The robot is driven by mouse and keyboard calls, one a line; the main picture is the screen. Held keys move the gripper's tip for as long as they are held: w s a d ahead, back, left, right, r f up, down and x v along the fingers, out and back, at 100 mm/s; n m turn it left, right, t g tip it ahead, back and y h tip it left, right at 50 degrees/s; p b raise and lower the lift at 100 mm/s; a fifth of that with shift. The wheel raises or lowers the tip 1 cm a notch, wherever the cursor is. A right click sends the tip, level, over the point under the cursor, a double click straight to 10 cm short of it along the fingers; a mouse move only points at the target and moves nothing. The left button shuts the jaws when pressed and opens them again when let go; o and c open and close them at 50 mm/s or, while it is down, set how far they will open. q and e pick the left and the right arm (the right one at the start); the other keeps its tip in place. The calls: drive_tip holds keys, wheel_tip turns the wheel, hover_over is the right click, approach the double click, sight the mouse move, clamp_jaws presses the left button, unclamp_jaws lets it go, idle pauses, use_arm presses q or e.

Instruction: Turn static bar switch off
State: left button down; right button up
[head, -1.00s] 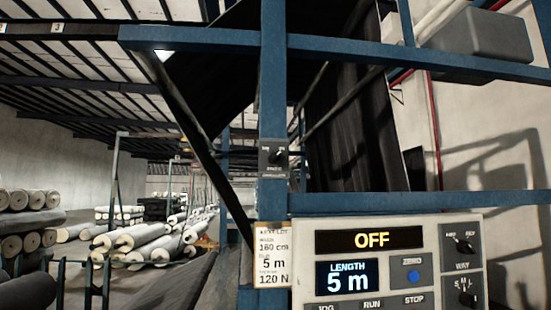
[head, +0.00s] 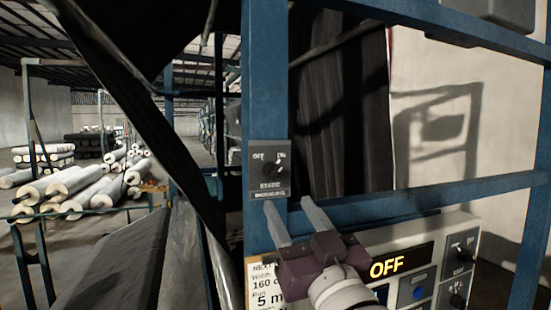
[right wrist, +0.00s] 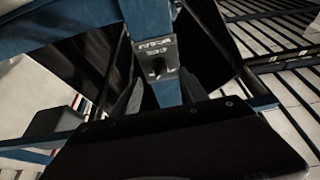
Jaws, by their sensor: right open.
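The static bar switch (head: 270,170) is a small dark box on the blue upright post, marked OFF at left and ON at right above a black knob. The knob seems turned toward ON. In the right wrist view the switch (right wrist: 158,62) shows ahead, small and dim. My right gripper (head: 288,204) is open and empty. Its two grey fingers point up, their tips just below the switch in the picture; I cannot tell the gap in depth. My left gripper is not in view.
The blue frame post (head: 256,90) carries the switch. A control panel (head: 455,232) showing OFF sits at lower right, partly hidden by my right gripper. A paper label (head: 262,285) hangs beside it. Several rolls (head: 85,188) lie at the left. Dark cloth (head: 345,110) hangs behind.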

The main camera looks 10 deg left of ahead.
sight(276, 177)
drive_tip(key=w+r+p, duration=0.1)
drive_tip(key=p, duration=0.1)
drive_tip(key=w+a+r+p, duration=0.1)
drive_tip(key=r, duration=0.1)
drive_tip(key=shift+w+a+r+p, duration=0.1)
drive_tip(key=shift+w+a+p, duration=0.05)
drive_tip(key=shift+w+p, duration=0.25)
drive_tip(key=w+a+p, duration=0.1)
drive_tip(key=w+a, duration=0.1)
drive_tip(key=w+a+p, duration=0.1)
drive_tip(key=w, duration=0.1)
drive_tip(key=shift+w+a+r+p, duration=0.1)
drive_tip(key=shift+a+r+p, duration=0.1)
drive_tip(key=shift+r+p, duration=0.15)
drive_tip(key=shift+s+d, duration=0.3)
drive_tip(key=shift+d, duration=0.1)
drive_tip(key=shift+c, duration=0.5)
clamp_jaws()
